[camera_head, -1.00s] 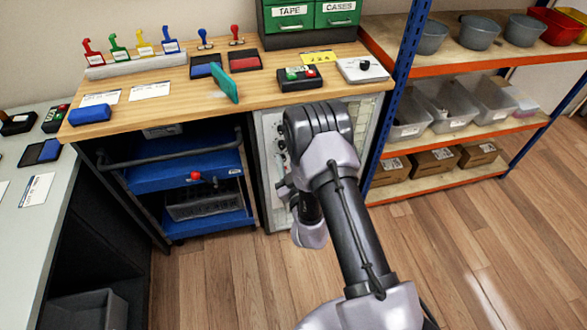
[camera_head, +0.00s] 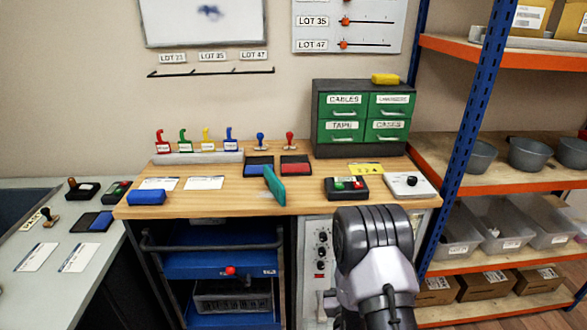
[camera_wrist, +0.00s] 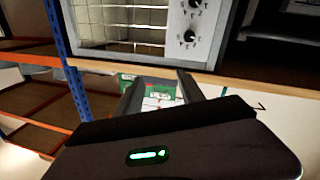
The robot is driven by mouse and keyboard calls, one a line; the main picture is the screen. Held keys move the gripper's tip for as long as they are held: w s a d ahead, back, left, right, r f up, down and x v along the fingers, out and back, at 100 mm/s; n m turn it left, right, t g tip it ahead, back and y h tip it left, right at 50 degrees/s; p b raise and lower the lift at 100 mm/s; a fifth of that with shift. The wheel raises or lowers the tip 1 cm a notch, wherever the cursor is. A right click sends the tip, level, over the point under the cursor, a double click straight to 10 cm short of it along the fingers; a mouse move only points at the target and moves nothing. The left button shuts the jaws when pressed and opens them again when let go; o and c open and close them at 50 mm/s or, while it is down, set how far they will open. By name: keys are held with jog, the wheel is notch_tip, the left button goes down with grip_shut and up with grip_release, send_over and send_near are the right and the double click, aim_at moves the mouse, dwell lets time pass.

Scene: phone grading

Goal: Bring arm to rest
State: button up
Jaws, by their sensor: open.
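My arm (camera_head: 375,255) rises at the lower right of the head view, in front of the bench. Its gripper end is out of sight in the head view. In the wrist view my gripper (camera_wrist: 160,88) shows two dark fingers set apart. No held object shows between them; green drawers and a white label appear in the gap behind. A teal phone-like slab (camera_head: 274,186) stands tilted on the wooden bench (camera_head: 230,205), in front of the blue ink pad (camera_head: 258,167) and red ink pad (camera_head: 296,166).
A button box (camera_head: 346,188) and a white dial box (camera_head: 410,186) sit at the bench's right. Green drawers (camera_head: 345,125) stand behind. A blue-post shelf (camera_head: 470,120) with bins is close to my arm's right. A blue cart (camera_head: 215,262) is under the bench.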

jog(key=w+d+r+m+g+h, duration=0.25)
jog(key=r+m, duration=0.35)
jog(key=r, duration=0.4)
jog(key=s+a+r+m+g+y, duration=0.1)
jog(key=s+a+r+g+y, duration=0.25)
jog(key=s+r, duration=0.2)
jog(key=s+a+r+g+y, duration=0.2)
jog(key=s+a+g, duration=0.1)
jog(key=s, duration=1)
jog(key=s+a+r+n+g+y, duration=0.1)
jog(key=s+a+r+g+y, duration=0.1)
jog(key=s, duration=1.1)
jog(key=shift+a+r+g, duration=0.45)
jog(key=shift+a+g, duration=0.05)
jog(key=shift+a, duration=0.15)
